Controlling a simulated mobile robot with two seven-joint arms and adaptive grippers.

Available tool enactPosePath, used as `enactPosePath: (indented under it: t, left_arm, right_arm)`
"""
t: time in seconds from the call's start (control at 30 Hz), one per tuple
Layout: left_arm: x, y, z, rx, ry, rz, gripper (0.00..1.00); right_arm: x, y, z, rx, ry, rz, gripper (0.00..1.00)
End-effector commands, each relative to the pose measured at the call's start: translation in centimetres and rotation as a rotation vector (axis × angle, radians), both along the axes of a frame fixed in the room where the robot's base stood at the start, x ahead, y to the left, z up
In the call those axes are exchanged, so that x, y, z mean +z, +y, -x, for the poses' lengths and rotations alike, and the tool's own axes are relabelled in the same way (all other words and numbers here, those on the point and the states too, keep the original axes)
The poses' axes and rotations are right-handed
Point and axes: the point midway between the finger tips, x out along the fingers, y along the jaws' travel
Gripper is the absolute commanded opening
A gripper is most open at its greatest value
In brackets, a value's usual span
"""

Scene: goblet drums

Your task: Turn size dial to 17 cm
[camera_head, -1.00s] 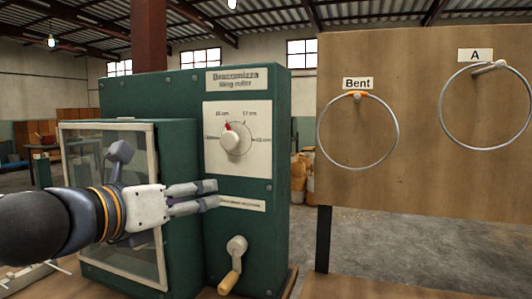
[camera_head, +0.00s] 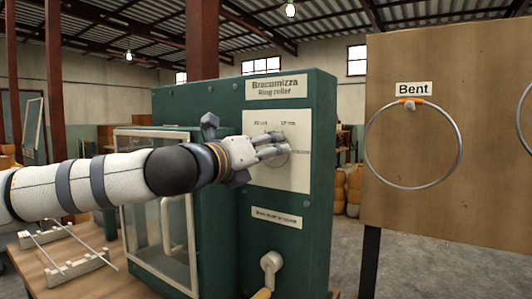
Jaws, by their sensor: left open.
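The green ring roller machine (camera_head: 322,200) stands on a wooden table in the middle of the head view. Its white dial plate (camera_head: 294,180) is on the front face, and the 17 cm mark is legible at the upper right of the plate. My left gripper (camera_head: 283,146) is in front of the plate, coming from the left, with its fingers apart at dial height. The gripper hides the dial knob and its red pointer, so the setting cannot be read. I cannot tell whether the fingers touch the knob. My right gripper is out of view.
A crank (camera_head: 270,265) is low on the machine's front. A glazed door (camera_head: 128,205) is on its left side. A wooden board (camera_head: 490,180) with a ring labelled Bent (camera_head: 368,160) stands at the right. A small metal rack (camera_head: 75,267) lies on the table at left.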

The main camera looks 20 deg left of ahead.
Motion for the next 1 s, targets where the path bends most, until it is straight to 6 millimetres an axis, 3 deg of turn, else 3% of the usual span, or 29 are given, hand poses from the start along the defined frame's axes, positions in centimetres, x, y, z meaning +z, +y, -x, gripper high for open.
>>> enactPosePath:
  t: [0.3,0.5,1.0]
  left_arm:
    - [0.03,-0.08,-0.45,0.000,0.000,0.000,0.51]
    - [0.03,-0.07,-0.43,0.000,0.000,0.000,0.06]
    - [0.06,-0.09,-0.42,-0.001,-0.017,-0.118,0.05]
  right_arm:
    - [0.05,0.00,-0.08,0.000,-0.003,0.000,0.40]
    - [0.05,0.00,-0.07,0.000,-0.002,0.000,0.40]
    - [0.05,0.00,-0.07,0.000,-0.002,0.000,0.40]
